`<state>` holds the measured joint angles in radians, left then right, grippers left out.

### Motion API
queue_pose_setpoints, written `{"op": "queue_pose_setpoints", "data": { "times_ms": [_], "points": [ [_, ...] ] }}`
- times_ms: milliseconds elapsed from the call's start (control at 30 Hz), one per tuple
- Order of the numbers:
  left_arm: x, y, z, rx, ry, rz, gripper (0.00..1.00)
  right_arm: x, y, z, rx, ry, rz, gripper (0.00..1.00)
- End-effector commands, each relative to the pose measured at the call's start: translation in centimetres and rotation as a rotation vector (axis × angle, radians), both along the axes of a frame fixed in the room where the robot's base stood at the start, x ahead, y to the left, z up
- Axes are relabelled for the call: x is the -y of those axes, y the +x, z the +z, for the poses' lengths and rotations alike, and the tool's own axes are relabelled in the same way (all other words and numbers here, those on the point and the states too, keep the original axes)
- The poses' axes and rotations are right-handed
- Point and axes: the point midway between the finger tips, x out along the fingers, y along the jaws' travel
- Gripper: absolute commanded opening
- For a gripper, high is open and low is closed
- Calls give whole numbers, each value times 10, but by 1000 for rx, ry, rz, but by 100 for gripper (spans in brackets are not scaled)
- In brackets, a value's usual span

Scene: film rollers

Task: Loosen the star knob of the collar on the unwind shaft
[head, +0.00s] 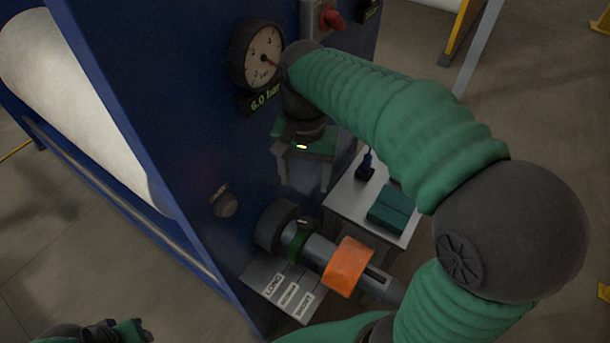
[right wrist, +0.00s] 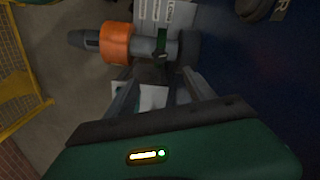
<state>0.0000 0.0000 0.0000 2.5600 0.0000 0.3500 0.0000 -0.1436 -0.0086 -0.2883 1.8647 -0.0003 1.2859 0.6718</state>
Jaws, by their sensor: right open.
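The unwind shaft (head: 318,248) is a grey bar sticking out of the blue machine panel. It carries an orange ring (head: 347,266) and, nearer the panel, a narrow dark green collar (head: 299,241). The right wrist view also shows the shaft (right wrist: 146,46), the orange ring (right wrist: 117,43) and the green collar (right wrist: 162,43). The star knob cannot be made out clearly against the dark collar. My right gripper (head: 306,182) is open and empty, pointing down above the collar and apart from it. My left gripper (head: 100,331) is partly cut off at the bottom left; its jaws are unclear.
A pressure gauge (head: 262,57) and a round button (head: 226,205) are on the blue panel (head: 180,90). A labelled plate (head: 284,289) lies below the shaft. A pale table (head: 345,192) with a green box (head: 391,210) stands behind it. A white roll (head: 80,100) is at left.

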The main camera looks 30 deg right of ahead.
Motion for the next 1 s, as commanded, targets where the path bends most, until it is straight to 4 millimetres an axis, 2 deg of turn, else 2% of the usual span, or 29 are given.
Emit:
{"op": "queue_pose_setpoints", "data": {
  "times_ms": [233, 400, 567, 767, 1000],
  "points": [
    [0, 0, 4, 0, 0, 0, 36, 1, -1, 2, -1, -1, -21, 63],
    [0, 0, 26, 0, 0, 0, 36, 4, 0, 7, -3, -5, -242, 63],
    [0, 0, 34, 0, 0, 0, 36, 2, 1, 2, -2, -3, -389, 63],
    [0, 0, 35, 0, 0, 0, 36, 1, 0, -27, -6, -3, -398, 63],
    [0, 0, 42, 0, 0, 0, 36, 1, 0, -90, -8, -2, -396, 63]
  ]
}}
